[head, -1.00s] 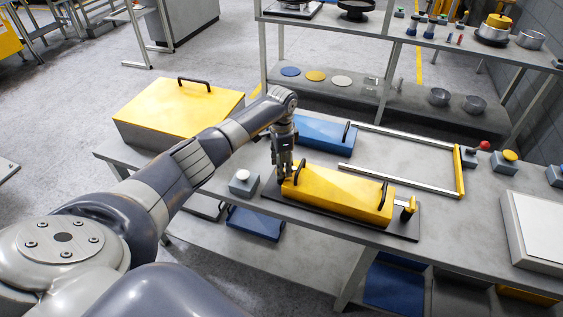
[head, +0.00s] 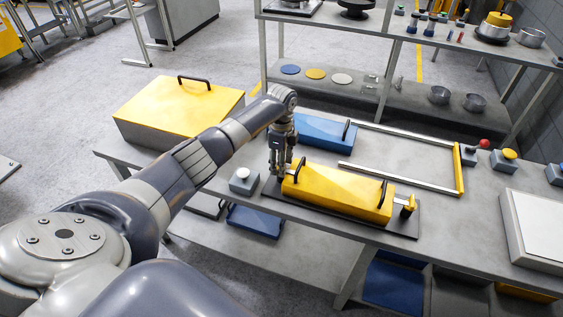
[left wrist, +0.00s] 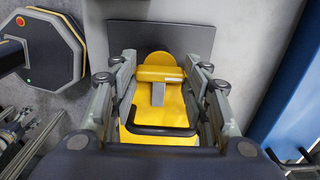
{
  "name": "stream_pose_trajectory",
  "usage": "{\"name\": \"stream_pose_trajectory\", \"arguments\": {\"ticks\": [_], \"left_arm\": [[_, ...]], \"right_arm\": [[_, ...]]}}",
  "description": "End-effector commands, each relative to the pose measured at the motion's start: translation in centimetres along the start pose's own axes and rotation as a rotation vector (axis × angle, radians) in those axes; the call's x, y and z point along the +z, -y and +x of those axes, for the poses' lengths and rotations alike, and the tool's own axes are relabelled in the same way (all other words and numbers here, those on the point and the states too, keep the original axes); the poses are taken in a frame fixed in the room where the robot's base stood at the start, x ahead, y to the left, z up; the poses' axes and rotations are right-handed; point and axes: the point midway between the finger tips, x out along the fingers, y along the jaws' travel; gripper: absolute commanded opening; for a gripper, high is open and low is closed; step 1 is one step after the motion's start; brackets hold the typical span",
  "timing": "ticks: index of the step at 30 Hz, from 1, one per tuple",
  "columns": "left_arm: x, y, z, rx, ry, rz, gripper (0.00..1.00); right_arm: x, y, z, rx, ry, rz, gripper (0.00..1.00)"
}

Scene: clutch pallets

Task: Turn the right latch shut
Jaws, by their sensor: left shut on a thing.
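The long yellow case (head: 335,190) lies on a dark base plate (head: 402,232), with a black handle near each end. At its right end a yellow latch (head: 408,206) stands upright, clear of any gripper. My left gripper (head: 278,172) points down at the case's left end. In the left wrist view, a yellow latch bar (left wrist: 160,74) on a grey stem sits between the fingers of my left gripper (left wrist: 160,78), with a black handle (left wrist: 160,132) close by. The gripper is shut on this left-end latch; the exact contact is hard to see. My right gripper is not in view.
A blue case (head: 325,132) lies just behind the yellow one. A small grey box with a white button (head: 243,181) stands left of the base plate. A large yellow-topped box (head: 180,105) is further left. A metal frame (head: 400,180) lies behind on the right.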

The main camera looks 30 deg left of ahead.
Motion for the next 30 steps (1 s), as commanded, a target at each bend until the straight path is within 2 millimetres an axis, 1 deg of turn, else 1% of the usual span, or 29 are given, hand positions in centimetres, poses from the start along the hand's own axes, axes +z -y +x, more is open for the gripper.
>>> {"name": "stream_pose_trajectory", "arguments": {"ticks": [13, 14, 15, 25, 28, 30], "left_arm": [[0.0, 0.1, -0.1, -0.002, 0.0, 0.012, 0.19], [0.0, 0.1, -0.1, -0.002, 0.0, 0.012, 0.45], [0.0, 0.1, -0.1, -0.002, 0.0, 0.012, 0.52], [0.0, 0.1, -0.1, -0.002, 0.0, 0.01, 0.52], [0.0, 0.1, -0.8, -0.003, -0.001, 0.01, 0.52], [0.0, 0.1, -1.7, -0.004, -0.001, 0.012, 0.52]], "right_arm": [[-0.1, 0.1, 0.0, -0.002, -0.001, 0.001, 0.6], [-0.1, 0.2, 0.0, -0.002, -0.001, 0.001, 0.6], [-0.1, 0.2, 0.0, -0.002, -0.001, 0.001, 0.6], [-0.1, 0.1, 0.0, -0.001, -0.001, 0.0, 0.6], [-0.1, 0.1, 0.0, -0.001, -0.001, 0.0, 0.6], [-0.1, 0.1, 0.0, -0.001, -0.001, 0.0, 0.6]]}}
